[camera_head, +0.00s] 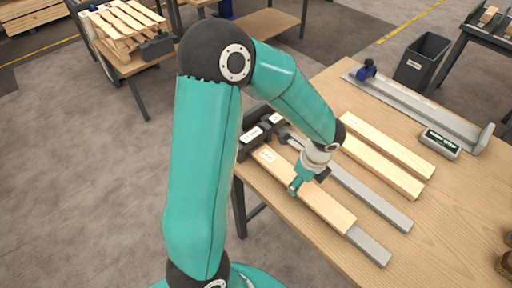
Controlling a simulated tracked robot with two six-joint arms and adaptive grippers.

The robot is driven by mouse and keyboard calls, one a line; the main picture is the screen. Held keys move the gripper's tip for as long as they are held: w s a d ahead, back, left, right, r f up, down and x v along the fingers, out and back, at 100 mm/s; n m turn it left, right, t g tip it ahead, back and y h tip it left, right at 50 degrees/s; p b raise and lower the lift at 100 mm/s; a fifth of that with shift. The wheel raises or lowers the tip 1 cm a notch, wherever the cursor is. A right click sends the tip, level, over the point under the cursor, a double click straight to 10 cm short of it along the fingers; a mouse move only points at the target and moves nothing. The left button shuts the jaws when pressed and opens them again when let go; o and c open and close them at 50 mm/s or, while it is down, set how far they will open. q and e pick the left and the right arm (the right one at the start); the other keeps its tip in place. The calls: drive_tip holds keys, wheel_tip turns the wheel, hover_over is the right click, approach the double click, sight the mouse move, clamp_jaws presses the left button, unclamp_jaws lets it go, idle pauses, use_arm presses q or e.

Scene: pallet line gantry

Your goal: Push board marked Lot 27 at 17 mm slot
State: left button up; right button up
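A pale wooden board (325,209) with a white label near its far left end lies along the nearer grey metal rail (370,247). The label is too small to read. At the rail's far end stands a black stop block (242,151) with a white label; a second labelled block (276,119) stands at the head of the other rail (375,194). Their markings are not legible. My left gripper (303,186) points down at the middle of the board, at or just above its top face. Its finger opening is unclear. My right gripper is not in view.
Two loose boards (385,150) lie behind the rails. Behind them is a long grey measuring rail (425,112) with a blue clamp (367,70) and a small display box (440,143). A dark bin (421,60) stands behind the table (465,210). The table's right front is mostly clear.

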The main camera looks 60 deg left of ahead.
sight(292, 177)
use_arm(q)
drive_tip(key=shift+s+a+f, duration=0.1)
drive_tip(key=shift+a, duration=0.05)
idle(0.4)
drive_tip(key=shift+s+a+p, duration=0.25)
drive_tip(key=shift+a, duration=0.75)
drive_tip(key=shift+s+a+p, duration=0.2)
drive_tip(key=shift+a, duration=0.8)
drive_tip(key=shift+s+a+p, duration=0.25)
drive_tip(key=shift+a, duration=0.75)
drive_tip(key=shift+d, duration=0.1)
drive_tip(key=shift+w+d+f+b, duration=0.1)
drive_tip(key=shift+w+d+b, duration=0.15)
drive_tip(key=shift+d, duration=0.45)
drive_tip(key=shift+w+d+b, duration=0.15)
drive_tip(key=shift+d+b, duration=0.05)
drive_tip(key=shift+d, duration=0.5)
drive_tip(key=shift+w+d+b, duration=0.15)
drive_tip(key=shift+w+d, duration=0.05)
drive_tip(key=shift+d, duration=0.75)
drive_tip(key=shift+w+d+b, duration=0.2)
drive_tip(key=shift+w+d, duration=0.05)
drive_tip(key=shift+d, duration=0.65)
drive_tip(key=shift+w+d+b, duration=0.15)
drive_tip(key=shift+w+d, duration=0.05)
drive_tip(key=shift+d, duration=0.75)
drive_tip(key=o, duration=1.3)
drive_tip(key=shift+w, duration=0.1)
